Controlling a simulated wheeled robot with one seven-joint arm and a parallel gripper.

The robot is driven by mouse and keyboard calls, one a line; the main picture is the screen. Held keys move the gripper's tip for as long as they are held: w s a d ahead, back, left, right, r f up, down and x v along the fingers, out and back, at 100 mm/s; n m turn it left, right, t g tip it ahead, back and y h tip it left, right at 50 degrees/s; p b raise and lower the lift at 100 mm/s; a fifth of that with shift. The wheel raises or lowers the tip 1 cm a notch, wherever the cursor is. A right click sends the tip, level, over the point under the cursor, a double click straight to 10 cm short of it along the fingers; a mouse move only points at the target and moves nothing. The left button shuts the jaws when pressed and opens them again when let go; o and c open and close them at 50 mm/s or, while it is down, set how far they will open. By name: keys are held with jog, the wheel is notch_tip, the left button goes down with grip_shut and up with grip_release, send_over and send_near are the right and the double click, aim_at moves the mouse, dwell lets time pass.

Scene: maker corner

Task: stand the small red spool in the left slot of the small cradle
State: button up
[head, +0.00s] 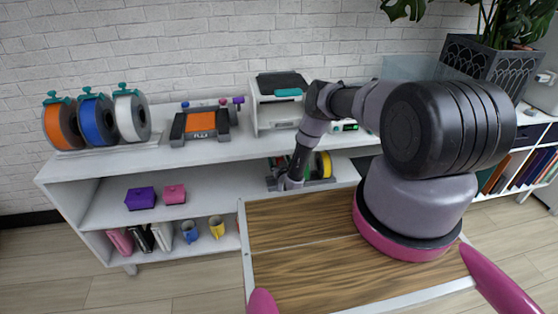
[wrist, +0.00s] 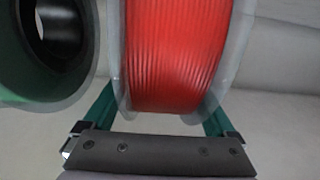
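The small red spool (wrist: 175,55) fills the middle of the wrist view, its clear flanges at both sides. The two teal fingers of my gripper (wrist: 160,115) reach up on either side of it and appear closed on its flanges; the fingertips are partly hidden. In the head view my gripper (head: 292,181) is low at the middle shelf, in front of the small dark cradle (head: 328,181). The arm hides part of the cradle, including its slots, and I cannot make out the red spool there. A yellow spool (head: 325,164) stands at the cradle's right.
A green spool (wrist: 14,60) with a dark hub is close left of the red spool in the wrist view. Orange (head: 57,126), blue (head: 93,121) and white (head: 132,117) spools stand on the shelf top. Purple (head: 140,198) and pink (head: 174,194) boxes sit left on the middle shelf.

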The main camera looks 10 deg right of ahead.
jog(key=shift+s, duration=0.1)
jog(key=s+r, duration=0.1)
jog(key=s, duration=0.9)
jog(key=shift+s, duration=0.35)
